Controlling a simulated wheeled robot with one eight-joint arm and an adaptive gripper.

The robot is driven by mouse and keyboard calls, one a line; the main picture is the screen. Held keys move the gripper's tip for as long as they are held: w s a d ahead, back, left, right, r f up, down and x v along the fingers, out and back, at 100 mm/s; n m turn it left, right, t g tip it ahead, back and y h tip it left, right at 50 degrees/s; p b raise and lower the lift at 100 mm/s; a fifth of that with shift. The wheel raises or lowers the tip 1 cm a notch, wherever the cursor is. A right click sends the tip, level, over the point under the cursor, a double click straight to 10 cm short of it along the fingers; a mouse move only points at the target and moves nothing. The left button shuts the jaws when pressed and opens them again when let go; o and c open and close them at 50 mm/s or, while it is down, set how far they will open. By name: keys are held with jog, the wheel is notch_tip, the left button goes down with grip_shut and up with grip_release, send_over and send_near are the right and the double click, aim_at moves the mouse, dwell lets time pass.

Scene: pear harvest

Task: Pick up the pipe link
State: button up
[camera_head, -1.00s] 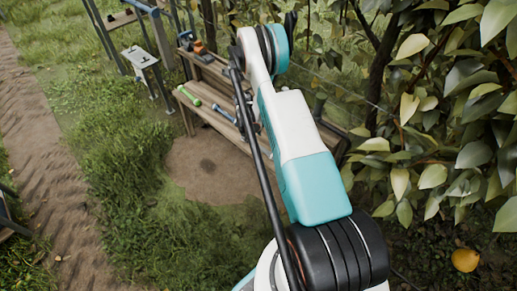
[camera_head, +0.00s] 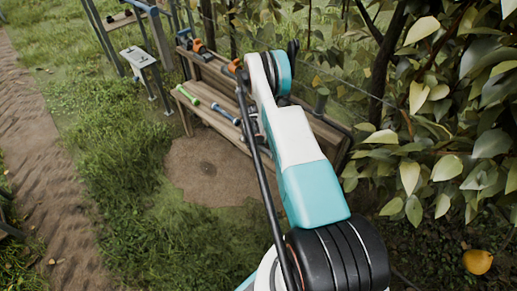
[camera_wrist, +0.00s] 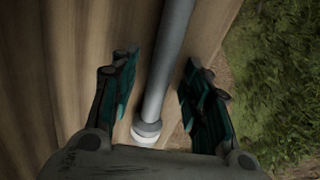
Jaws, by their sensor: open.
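A grey pipe-shaped piece (camera_wrist: 174,55), which I take to be the pipe link, lies on a wooden surface in the wrist view. A pale collar (camera_wrist: 146,130) is at its near end. My gripper (camera_wrist: 160,75) is open, with one dark green finger on each side of the pipe. Gaps show between the fingers and the pipe, so it is not gripped. The pipe's far end runs out of the frame. In the head view my arm hides most of the gripper, and I cannot tell which piece there is the pipe link.
In the head view a wooden bench (camera_head: 206,100) holds a green tool (camera_head: 187,95) and a blue tool (camera_head: 225,114). Orange-and-dark tools (camera_head: 203,48) sit on its upper shelf. Leafy branches (camera_head: 450,130) crowd the right. A yellow pear (camera_head: 478,262) lies on the ground.

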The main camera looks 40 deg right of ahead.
jog(key=shift+r, duration=0.1)
grip_shut()
